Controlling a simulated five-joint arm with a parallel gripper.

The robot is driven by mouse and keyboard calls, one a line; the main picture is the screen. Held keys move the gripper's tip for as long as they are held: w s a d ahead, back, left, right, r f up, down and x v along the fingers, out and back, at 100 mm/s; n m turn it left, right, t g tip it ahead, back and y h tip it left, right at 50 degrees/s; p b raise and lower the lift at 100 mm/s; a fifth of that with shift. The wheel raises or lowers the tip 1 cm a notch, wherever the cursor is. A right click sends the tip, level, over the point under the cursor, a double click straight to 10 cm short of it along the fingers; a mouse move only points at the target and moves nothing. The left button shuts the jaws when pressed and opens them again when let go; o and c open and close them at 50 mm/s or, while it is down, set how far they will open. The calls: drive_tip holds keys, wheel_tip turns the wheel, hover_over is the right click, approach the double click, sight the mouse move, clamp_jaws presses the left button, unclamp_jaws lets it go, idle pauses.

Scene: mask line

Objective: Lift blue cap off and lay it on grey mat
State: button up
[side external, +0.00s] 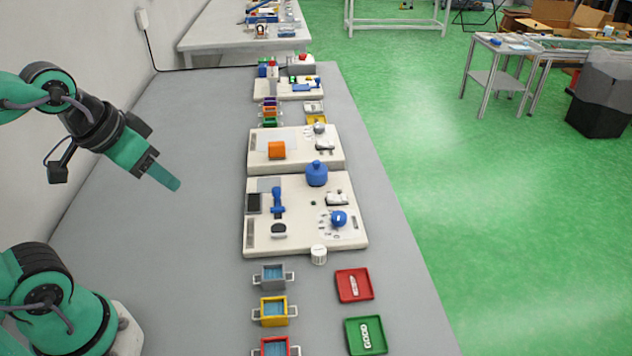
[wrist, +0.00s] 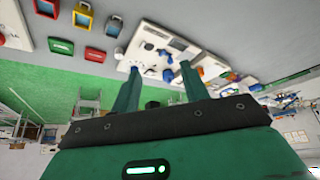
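The blue cap (side external: 317,173), a rounded piece with a small knob on top, sits upright at the back edge of the nearer white board (side external: 300,240). My gripper (side external: 175,184) is up in the air to the left of the boards, well apart from the cap. In the wrist view my gripper (wrist: 160,67) has its two green fingers spread with nothing held between them. The white board (wrist: 178,42) shows beyond them with small blue pieces; I cannot tell which is the cap.
The board also holds a blue handled piece (side external: 277,202) and a blue knob (side external: 338,218). A second board with an orange block (side external: 277,150) stands behind. Small bins and a red tray (side external: 354,285) are in front. The grey table (side external: 170,240) left of the boards is clear.

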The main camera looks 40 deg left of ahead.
drive_tip(key=o, duration=0.7)
drive_tip(key=shift+c, duration=0.2)
drive_tip(key=w+r+n+g, duration=0.1)
drive_tip(key=w+r+n, duration=0.3)
drive_tip(key=w, duration=0.7)
drive_tip(key=n+g, duration=0.5)
drive_tip(key=n, duration=0.3)
hover_over(315, 161)
wheel_tip(315, 161, down, 15)
drive_tip(key=shift+s+f, duration=0.1)
drive_tip(key=shift+s, duration=0.05)
drive_tip(key=shift+w+f, duration=0.2)
drive_tip(key=shift+f, duration=0.15)
